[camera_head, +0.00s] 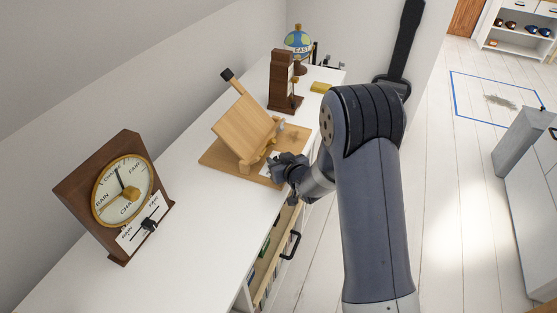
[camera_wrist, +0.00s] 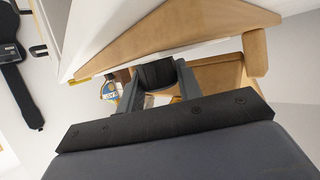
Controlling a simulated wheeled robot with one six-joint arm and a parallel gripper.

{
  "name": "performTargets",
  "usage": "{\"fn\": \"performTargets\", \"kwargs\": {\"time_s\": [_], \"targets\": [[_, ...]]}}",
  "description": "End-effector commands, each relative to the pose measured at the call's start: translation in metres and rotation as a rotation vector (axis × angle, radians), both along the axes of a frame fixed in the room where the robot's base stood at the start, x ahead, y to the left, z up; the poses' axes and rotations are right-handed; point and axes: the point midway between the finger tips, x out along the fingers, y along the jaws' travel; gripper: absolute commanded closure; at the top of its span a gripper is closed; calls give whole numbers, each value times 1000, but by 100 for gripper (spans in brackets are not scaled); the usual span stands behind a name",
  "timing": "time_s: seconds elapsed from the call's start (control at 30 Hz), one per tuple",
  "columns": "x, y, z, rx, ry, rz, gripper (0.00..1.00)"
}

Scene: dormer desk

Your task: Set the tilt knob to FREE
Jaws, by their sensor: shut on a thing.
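The wooden tilting stand (camera_head: 243,129) sits on a flat wooden base (camera_head: 213,156) on the white desk. Its board leans back, and a bar with a black end (camera_head: 227,75) sticks up behind it. My gripper (camera_head: 276,170) is at the right side of the stand, low by the base. In the wrist view my gripper (camera_wrist: 157,84) is shut on a dark round knob (camera_wrist: 157,74), between its two grey fingers. A white label shows in part beside the gripper in the head view. The knob's marking and setting cannot be read.
A wooden barometer-like dial (camera_head: 125,192) with a slider stands at the desk's near left. A dark wooden upright piece (camera_head: 282,82), a globe (camera_head: 298,41) and a yellow block (camera_head: 320,87) stand farther back. An open drawer (camera_head: 277,251) is below the desk's front edge.

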Motion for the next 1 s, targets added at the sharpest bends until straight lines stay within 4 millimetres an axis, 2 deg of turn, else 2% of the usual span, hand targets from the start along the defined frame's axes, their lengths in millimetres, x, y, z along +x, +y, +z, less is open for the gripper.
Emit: {"fn": "performTargets", "kwargs": {"time_s": [0.03, 0.23, 0.57, 1.0], "targets": [[0, 0, 0, 0, 0, 0, 74], [0, 0, 0, 0, 0, 0, 89], [0, -1, 0, -1, 1, 38, 89], [1, -2, 2, 0, 1, 283, 89]]}}
